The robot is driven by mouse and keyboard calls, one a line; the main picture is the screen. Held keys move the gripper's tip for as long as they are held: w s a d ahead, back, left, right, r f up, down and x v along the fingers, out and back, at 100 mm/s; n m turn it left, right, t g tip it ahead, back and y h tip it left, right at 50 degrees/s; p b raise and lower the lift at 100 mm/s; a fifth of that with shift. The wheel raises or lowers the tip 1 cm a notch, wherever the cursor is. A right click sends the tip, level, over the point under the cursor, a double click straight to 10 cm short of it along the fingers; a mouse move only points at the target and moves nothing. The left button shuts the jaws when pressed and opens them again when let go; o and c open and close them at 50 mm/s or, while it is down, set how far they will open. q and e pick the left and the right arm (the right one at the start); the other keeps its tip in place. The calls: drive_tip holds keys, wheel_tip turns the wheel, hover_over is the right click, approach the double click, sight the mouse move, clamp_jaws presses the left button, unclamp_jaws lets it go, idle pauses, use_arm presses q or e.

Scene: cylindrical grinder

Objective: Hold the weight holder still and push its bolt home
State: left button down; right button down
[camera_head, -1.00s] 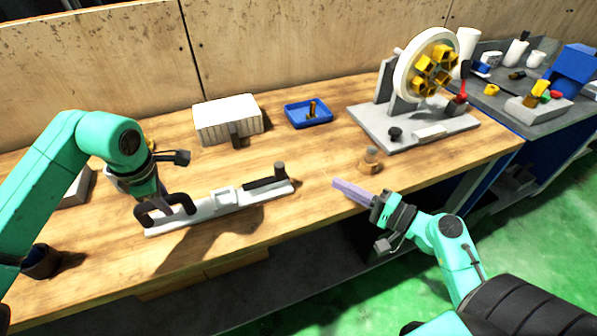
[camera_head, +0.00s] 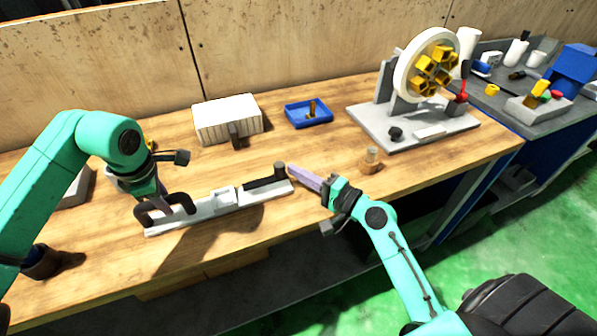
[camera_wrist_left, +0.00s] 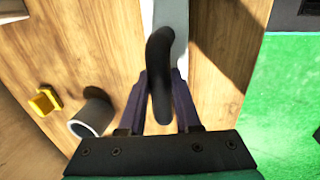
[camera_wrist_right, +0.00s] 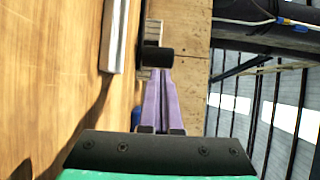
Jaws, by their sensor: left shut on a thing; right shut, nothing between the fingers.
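The weight holder (camera_head: 215,206) is a long pale grey bar lying on the wooden table, with a black handle (camera_head: 168,205) at its left end. Its bolt (camera_head: 280,171) is a dark knob at the right end, beside a black strip. My left gripper (camera_head: 160,198) is shut on the black handle; the left wrist view shows the handle (camera_wrist_left: 160,75) between its fingers. My right gripper (camera_head: 292,171) is shut and empty, its purple fingertips right by the bolt. In the right wrist view the dark bolt knob (camera_wrist_right: 157,56) is just ahead of the fingertips; I cannot tell whether they touch.
A white ribbed box (camera_head: 227,118) and a blue tray (camera_head: 308,113) stand behind the holder. A small brown and grey part (camera_head: 371,160) stands to the right. A grey stand with a wheel (camera_head: 428,65) is at the back right.

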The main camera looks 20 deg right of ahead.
sight(279, 194)
drive_tip(key=a, duration=0.5)
drive_tip(key=shift+a, duration=0.1)
drive_tip(key=d, duration=0.1)
drive_tip(key=s+d, duration=0.1)
drive_tip(key=d, duration=0.1)
drive_tip(key=s+d, duration=0.1)
drive_tip(key=shift+d+f, duration=0.1)
drive_tip(key=shift+d, duration=0.1)
drive_tip(key=v, duration=0.9)
use_arm(q)
drive_tip(key=c, duration=0.5)
unclamp_jaws()
